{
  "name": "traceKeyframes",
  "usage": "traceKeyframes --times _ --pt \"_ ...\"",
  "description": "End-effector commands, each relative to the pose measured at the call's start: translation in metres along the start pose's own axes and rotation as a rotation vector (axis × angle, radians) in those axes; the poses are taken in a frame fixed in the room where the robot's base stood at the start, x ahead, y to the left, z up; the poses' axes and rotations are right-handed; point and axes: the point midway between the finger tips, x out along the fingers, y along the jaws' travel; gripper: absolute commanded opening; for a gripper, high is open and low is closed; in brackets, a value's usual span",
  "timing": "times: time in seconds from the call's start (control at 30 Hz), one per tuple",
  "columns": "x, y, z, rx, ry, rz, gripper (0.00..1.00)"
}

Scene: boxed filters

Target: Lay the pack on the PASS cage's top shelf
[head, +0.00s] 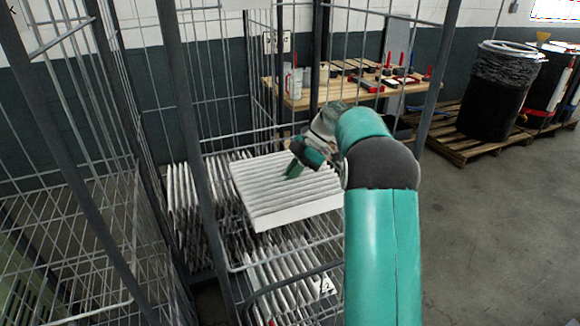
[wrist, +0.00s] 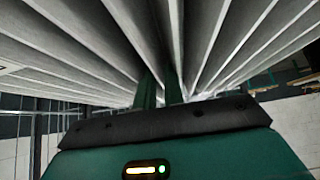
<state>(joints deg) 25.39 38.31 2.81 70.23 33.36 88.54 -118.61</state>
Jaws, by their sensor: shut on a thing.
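The pack (head: 285,195) is a flat white pleated filter, roughly level, inside or over the middle wire cage (head: 240,262). In the wrist view the pleats of the pack (wrist: 85,45) fill the upper part, and the fingers of my gripper (wrist: 160,92) meet on a pleat. I cannot tell whether the pack touches a shelf. No PASS label is readable, so I cannot tell which cage is PASS.
Several white filters (head: 180,205) stand upright in the middle cage, with more (head: 285,285) lower at the front. A second wire cage (head: 75,215) stands at left, with dark upright posts between. A workbench (head: 300,100) with tools is behind; black bins (head: 495,90) stand on a pallet at right.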

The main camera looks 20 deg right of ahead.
Motion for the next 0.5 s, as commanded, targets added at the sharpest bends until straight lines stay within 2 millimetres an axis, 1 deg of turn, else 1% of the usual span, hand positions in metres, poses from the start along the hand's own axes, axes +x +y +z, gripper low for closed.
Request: traceKeyframes --times 0.2,0.5 --pt "0.011 0.0014 0.009 -0.001 -0.001 0.0 0.0" --pt "0.012 0.0035 0.0098 -0.001 -0.001 0.001 0.0"
